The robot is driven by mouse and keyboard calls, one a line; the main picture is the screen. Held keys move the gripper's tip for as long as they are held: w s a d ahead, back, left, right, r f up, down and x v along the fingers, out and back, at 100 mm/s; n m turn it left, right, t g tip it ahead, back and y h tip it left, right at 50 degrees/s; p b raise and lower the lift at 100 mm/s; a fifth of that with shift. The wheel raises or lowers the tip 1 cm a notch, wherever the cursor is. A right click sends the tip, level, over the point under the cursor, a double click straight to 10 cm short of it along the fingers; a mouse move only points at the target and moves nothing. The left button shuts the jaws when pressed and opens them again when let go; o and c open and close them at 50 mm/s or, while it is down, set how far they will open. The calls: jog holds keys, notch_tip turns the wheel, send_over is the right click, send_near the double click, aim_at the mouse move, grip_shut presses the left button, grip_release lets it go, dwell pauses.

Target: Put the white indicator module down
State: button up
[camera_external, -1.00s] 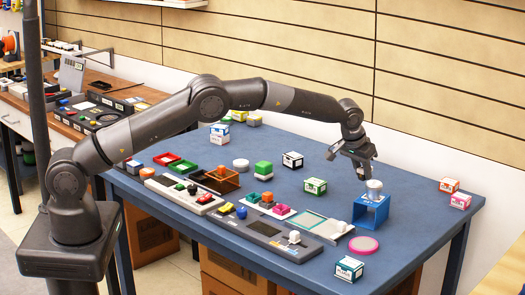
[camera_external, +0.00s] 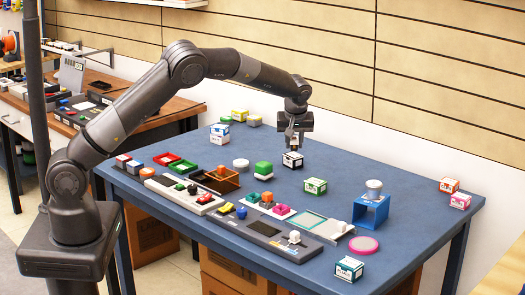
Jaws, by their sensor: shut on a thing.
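My gripper (camera_external: 294,147) points down over the back middle of the blue table. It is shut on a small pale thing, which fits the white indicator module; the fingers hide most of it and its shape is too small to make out. Right below the fingertips in the picture stands a white box with black markings (camera_external: 293,161). I cannot tell whether the held thing touches this box or is in front of or behind it.
A green-marked box (camera_external: 315,186) and a blue open stand (camera_external: 371,211) with a grey cylinder (camera_external: 374,188) are to the right. A dark panel (camera_external: 265,234) and a pink disc (camera_external: 364,245) lie nearer. The table's back right (camera_external: 405,186) is clear.

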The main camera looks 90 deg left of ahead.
jog(key=s+a+n+g, duration=0.1)
jog(key=s+a+n, duration=0.15)
jog(key=s, duration=0.45)
jog(key=s+a+r+n+g+h, duration=0.1)
jog(key=s+a+n, duration=0.15)
jog(key=s, duration=0.45)
jog(key=s+a+n+g, duration=0.1)
jog(key=s+a+n, duration=0.1)
jog(key=s+n, duration=0.35)
jog(key=m, duration=0.2)
send_over(213, 159)
jog(key=w+d, duration=0.1)
jog(key=shift+n, duration=0.25)
jog(key=f, duration=0.6)
jog(key=shift+w+d+f, duration=0.15)
jog(key=shift+d+f, duration=0.05)
jog(key=shift+f, duration=0.05)
jog(key=shift+a+f, duration=0.3)
jog(key=shift+a, duration=0.05)
jog(key=shift+f, duration=1.9)
jog(key=shift+f, duration=0.15)
jog(key=o, duration=1)
